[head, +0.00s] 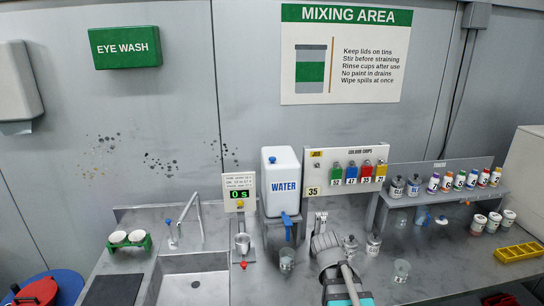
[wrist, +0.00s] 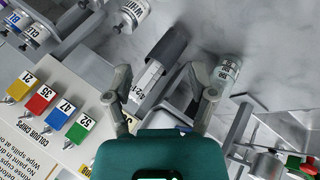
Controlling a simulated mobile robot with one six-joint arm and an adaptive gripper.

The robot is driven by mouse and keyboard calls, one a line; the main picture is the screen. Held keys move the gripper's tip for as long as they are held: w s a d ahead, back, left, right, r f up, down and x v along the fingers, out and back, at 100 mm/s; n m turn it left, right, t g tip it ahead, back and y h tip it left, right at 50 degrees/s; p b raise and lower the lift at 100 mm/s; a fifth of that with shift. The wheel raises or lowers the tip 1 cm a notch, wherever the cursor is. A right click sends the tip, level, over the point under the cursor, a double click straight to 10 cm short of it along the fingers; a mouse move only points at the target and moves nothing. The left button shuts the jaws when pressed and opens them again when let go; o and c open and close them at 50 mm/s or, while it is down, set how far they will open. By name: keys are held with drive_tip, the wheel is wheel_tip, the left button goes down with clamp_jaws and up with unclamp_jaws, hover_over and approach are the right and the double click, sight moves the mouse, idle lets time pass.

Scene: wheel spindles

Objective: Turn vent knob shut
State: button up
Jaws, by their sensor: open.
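The white water jug (head: 280,180), labelled WATER, stands upright on a grey stand with a blue tap (head: 288,222) at its front. My gripper (head: 321,216) is just right of the jug and tap, in front of the colour chips board. In the wrist view my gripper (wrist: 165,92) has its two fingers spread wide. A dark grey cylinder (wrist: 168,46) and a pale labelled piece show between and beyond them, with no contact visible.
The colour chips board (head: 346,170) stands behind my gripper. Tins (head: 373,244) and a clear cup (head: 401,271) stand to the right on the bench. Another clear cup (head: 287,259) is below the tap. A sink (head: 194,287) is at the left, and a yellow tray (head: 519,252) at the right.

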drive_tip(key=w+r+n+t+p, duration=0.3)
drive_tip(key=w+r+n+t, duration=0.6)
drive_tip(key=w+r+n, duration=0.6)
drive_tip(key=n+y+p, duration=0.4)
drive_tip(key=n+y, duration=0.8)
drive_tip(key=n, duration=0.9)
approach(274, 160)
drive_tip(key=shift+s+d+f+t, duration=0.15)
drive_tip(key=shift+s+d, duration=0.15)
drive_tip(key=shift+s, duration=0.2)
drive_tip(key=shift+s+d+f+t, duration=0.15)
drive_tip(key=shift+s+d, duration=0.15)
drive_tip(key=shift+s, duration=0.25)
drive_tip(key=x, duration=1.3)
drive_tip(key=shift+w+a+r, duration=0.1)
drive_tip(key=shift+w+a, duration=0.2)
clamp_jaws()
